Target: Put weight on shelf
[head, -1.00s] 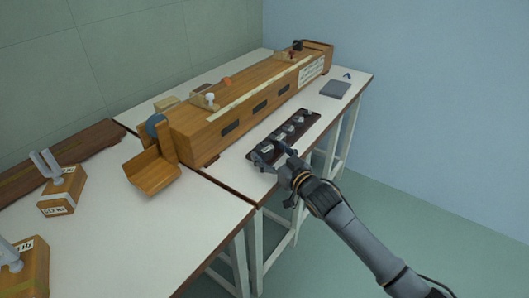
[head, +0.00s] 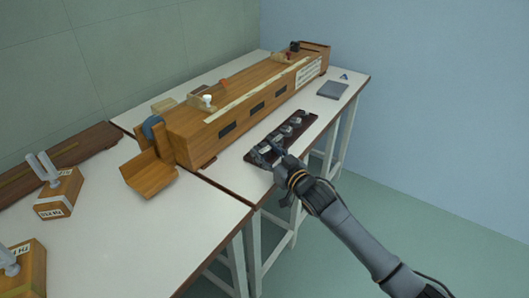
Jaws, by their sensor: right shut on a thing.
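Several small grey metal weights (head: 287,131) stand in a row in a dark wooden rack (head: 305,122) on the right bench. My right gripper (head: 271,152) is at the near end of the rack, shut on the nearest weight (head: 264,150), which is partly hidden by the fingers. I cannot tell whether that weight is lifted clear of the rack. A wooden shelf (head: 150,177) with an upright back sits at the near end of the long wooden apparatus, with nothing on it. My left gripper is out of view.
The long wooden apparatus (head: 225,118) stands behind the rack, with a blue wheel (head: 153,127) at its near end. Tuning forks on wooden boxes (head: 59,196) stand on the left bench. A grey flat block (head: 333,90) lies at the far right. The left bench's middle is clear.

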